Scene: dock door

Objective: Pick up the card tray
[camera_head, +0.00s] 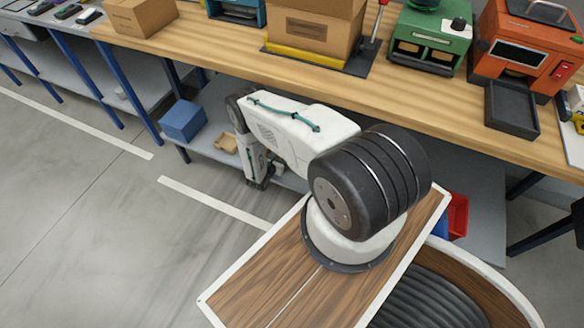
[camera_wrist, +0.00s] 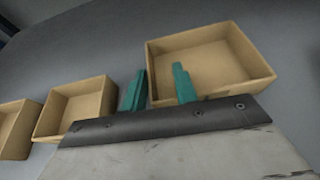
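Three tan, open-topped card trays show in the wrist view. The largest tray (camera_wrist: 212,52) is empty and lies just beyond my fingers. A second tray (camera_wrist: 75,108) is at its left, and a third tray (camera_wrist: 12,130) is cut off by the left edge. My gripper (camera_wrist: 160,88) is open, its two teal fingers apart. The left finger appears just outside the large tray's left wall and the right finger overlaps its inside. I cannot tell whether they touch it. In the head view one tan tray (camera_head: 226,143) lies on the lower shelf, left of my arm; my fingertips are hidden.
The wooden bench top (camera_head: 330,85) runs above the grey lower shelf (camera_head: 212,112). A blue box (camera_head: 183,120) stands on that shelf, left of the tray. Blue bench legs (camera_head: 92,82) stand at the left. A red bin (camera_head: 458,215) is right of my arm. The floor at left is clear.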

